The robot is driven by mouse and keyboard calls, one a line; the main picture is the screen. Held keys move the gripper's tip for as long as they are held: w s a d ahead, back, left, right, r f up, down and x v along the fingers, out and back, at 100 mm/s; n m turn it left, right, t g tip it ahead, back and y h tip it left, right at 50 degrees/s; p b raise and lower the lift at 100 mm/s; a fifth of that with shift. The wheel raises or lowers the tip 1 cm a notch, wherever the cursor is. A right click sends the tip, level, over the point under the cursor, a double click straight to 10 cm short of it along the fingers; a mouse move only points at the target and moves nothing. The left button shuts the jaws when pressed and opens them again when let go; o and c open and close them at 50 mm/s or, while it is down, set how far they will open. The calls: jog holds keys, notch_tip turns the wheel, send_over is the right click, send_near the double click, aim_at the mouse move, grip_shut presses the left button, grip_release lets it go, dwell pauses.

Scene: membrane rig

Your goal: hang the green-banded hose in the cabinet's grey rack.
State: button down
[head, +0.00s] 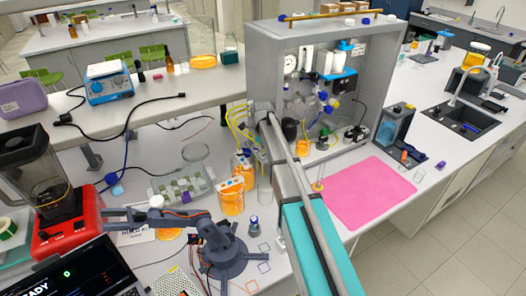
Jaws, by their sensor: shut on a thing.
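The grey open-front cabinet (258,55) stands on the bench at the upper middle. My arm reaches up from the bottom right to the cabinet's left front edge. My gripper (256,138) is small and partly hidden there, and appears shut on a yellow hose. Looped yellow hoses (237,118) show beside it, just left of the cabinet wall. The bands are too small to tell, so I cannot single out the green-banded hose by its band. I cannot make out the grey rack clearly among the cabinet's fittings and behind my arm.
Orange-filled bottles (231,200) stand close left of my arm. A small dark desktop arm (225,245) and a red blender (68,225) are on the left. A pink mat (370,193) lies right of my arm, mostly bare.

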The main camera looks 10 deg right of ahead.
jog(key=shift+f, duration=0.15)
jog(key=shift+c, duration=1.8)
grip_release()
notch_tip(320, 180, up, 9)
jog(key=p, duration=0.8)
jog(key=shift+p, duration=0.35)
jog(key=shift+r+p, duration=0.55)
jog(key=shift+p, duration=0.05)
jog(key=shift+f, duration=0.1)
jog(key=shift+s, duration=0.55)
jog(key=shift+s, duration=0.15)
